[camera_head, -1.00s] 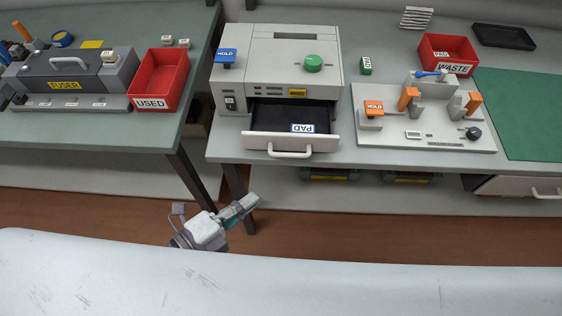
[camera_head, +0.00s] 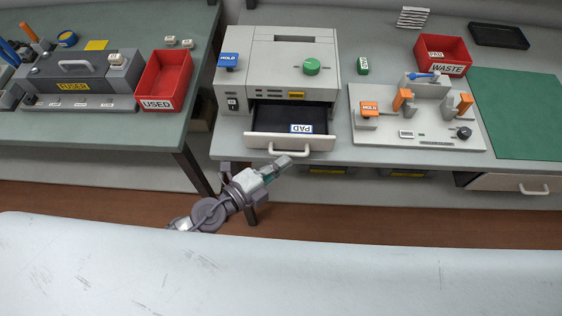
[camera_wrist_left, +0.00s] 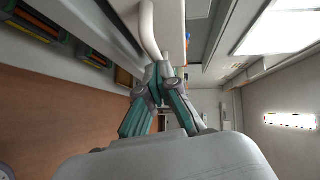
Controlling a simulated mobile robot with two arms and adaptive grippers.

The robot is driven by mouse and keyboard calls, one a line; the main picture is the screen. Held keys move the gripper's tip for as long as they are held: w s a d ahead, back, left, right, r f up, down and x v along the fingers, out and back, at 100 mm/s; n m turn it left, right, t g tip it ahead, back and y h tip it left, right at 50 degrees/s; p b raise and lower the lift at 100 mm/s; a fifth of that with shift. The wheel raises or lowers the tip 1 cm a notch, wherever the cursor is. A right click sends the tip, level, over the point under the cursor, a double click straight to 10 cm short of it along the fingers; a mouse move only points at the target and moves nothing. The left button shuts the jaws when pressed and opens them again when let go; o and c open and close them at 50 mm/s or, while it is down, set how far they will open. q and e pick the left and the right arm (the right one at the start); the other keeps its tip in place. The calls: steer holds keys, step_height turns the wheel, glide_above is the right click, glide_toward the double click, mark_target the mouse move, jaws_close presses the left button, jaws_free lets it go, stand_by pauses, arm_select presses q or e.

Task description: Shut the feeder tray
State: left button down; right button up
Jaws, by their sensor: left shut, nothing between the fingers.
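The feeder tray (camera_head: 262,143) is pulled out of the front of the light grey printer unit (camera_head: 240,88). It has a dark inside with a label reading PAD, and a pale bar handle (camera_head: 288,151) on its front. My left gripper (camera_head: 287,161) is shut and empty, just below and in front of the handle in the head view. In the left wrist view the shut fingers (camera_wrist_left: 163,70) are close beside the curved handle (camera_wrist_left: 150,30). I cannot tell whether they touch it. My right gripper is not in view.
A red USED bin (camera_head: 163,82) and a fuser unit (camera_head: 75,75) stand on the left table. Right of the printer are a HOLD fixture board (camera_head: 420,139), a red WASTE bin (camera_head: 456,52) and a green mat (camera_head: 525,110). Floor is open before the tables.

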mark_target(282, 130)
arm_select(q)
steer(key=w, duration=1.1)
steer(key=shift+w+a+p, duration=0.2)
steer(key=shift+w+p, duration=0.15)
steer(key=shift+w, duration=0.05)
steer(key=shift+r, duration=0.25)
steer(key=shift+w+a, duration=0.1)
steer(key=shift+a, duration=0.05)
steer(key=shift+r, duration=0.1)
